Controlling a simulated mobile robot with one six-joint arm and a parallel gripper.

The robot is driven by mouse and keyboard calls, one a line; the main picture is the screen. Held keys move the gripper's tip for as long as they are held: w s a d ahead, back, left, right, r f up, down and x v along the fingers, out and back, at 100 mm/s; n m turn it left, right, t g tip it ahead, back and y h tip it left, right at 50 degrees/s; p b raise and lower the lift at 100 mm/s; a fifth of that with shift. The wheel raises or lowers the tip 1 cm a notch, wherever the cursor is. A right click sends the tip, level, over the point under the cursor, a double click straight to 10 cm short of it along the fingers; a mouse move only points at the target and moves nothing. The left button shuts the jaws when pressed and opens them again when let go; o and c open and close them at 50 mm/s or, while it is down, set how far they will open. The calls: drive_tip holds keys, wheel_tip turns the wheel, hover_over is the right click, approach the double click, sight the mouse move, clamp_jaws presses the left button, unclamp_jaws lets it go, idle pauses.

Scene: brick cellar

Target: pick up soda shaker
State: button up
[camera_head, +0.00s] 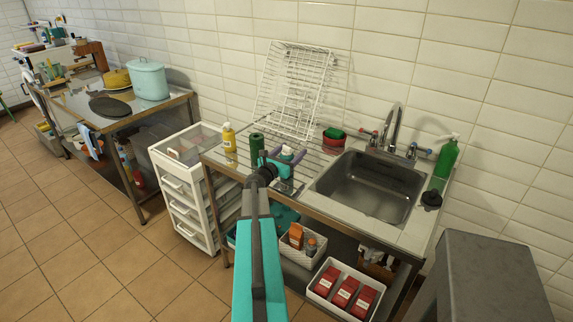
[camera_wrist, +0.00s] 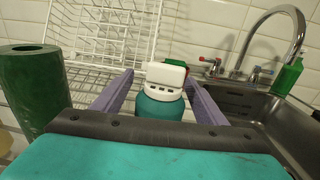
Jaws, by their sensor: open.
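The soda shaker (camera_wrist: 162,95) is a teal bottle with a white top, standing on the sink unit's drainboard. In the head view the soda shaker (camera_head: 287,153) shows just left of the sink, partly hidden by my arm. My gripper (camera_wrist: 160,84) is open, its two purple fingers to either side of the bottle in the wrist view. I cannot tell whether they touch it. The bottle's lower part is hidden behind my gripper's body. In the head view my gripper (camera_head: 284,162) is at the bottle.
A green cylinder (camera_wrist: 32,88) stands close left. A white wire rack (camera_head: 294,88) leans on the wall behind. The metal sink (camera_head: 370,185) with its tap lies to the right. A yellow bottle (camera_head: 229,138) stands farther left, and a green bottle (camera_head: 446,158) stands right of the sink.

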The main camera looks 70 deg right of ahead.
idle(0.4)
drive_tip(key=c, duration=1.2)
drive_tip(key=shift+r, duration=0.2)
drive_tip(key=r, duration=0.1)
drive_tip(key=r+b, duration=0.1)
drive_tip(key=r, duration=0.1)
drive_tip(key=shift+a+r, duration=0.1)
drive_tip(key=shift+a, duration=0.15)
drive_tip(key=b, duration=0.3)
approach(288, 147)
drive_tip(key=s, duration=0.3)
drive_tip(key=shift+r+p, duration=0.35)
drive_tip(key=shift+p, duration=0.3)
drive_tip(key=p, duration=0.3)
drive_tip(key=shift+a+r, duration=0.1)
drive_tip(key=shift+a, duration=0.2)
